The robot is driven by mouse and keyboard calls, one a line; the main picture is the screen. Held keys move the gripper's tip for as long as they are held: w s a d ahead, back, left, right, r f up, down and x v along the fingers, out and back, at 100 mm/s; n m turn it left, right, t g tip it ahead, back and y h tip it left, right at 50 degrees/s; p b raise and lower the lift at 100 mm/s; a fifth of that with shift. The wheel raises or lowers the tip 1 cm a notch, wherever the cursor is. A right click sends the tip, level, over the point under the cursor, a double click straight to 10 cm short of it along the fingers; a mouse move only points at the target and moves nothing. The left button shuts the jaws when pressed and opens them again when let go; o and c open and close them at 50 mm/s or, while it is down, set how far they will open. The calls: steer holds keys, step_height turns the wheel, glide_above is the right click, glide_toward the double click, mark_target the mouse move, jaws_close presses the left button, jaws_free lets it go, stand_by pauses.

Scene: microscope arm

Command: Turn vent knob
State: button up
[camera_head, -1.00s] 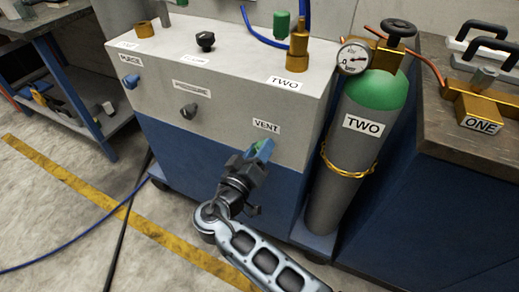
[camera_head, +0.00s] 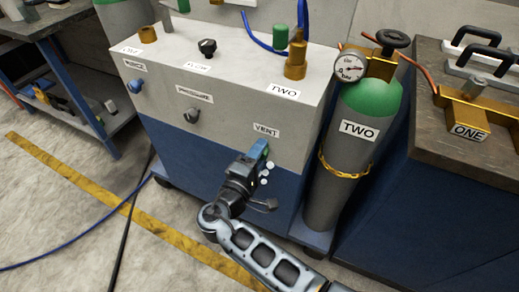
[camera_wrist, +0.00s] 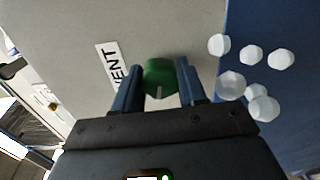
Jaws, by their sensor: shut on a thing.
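The vent knob is green and shows in the wrist view (camera_wrist: 160,76) between the two blue fingers of my gripper (camera_wrist: 159,84). A pale line on the knob points toward the gripper's palm. In the head view my gripper (camera_head: 258,151) reaches the front of the grey cabinet (camera_head: 225,115), just below the VENT label (camera_head: 266,130), and largely hides the knob. The fingers are shut on the knob's sides. Several white blobs float right of the knob in the wrist view (camera_wrist: 252,57) and beside the gripper in the head view (camera_head: 265,172).
A PRESSURE knob (camera_head: 191,115) and a blue PURGE knob (camera_head: 135,86) sit farther left on the cabinet. A grey cylinder with green shoulder (camera_head: 351,145), labelled TWO, stands close on the right with a gauge (camera_head: 349,66). A bench (camera_head: 430,122) is beyond it. Open floor lies left.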

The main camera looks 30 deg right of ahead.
steer(key=shift+w+a+r+n+p, duration=0.15)
steer(key=shift+n+p, duration=0.25)
steer(key=shift+n, duration=0.6)
steer(key=o, duration=1.1)
steer(key=shift+c, duration=0.2)
steer(key=shift+f, duration=0.2)
steer(key=v, duration=0.8)
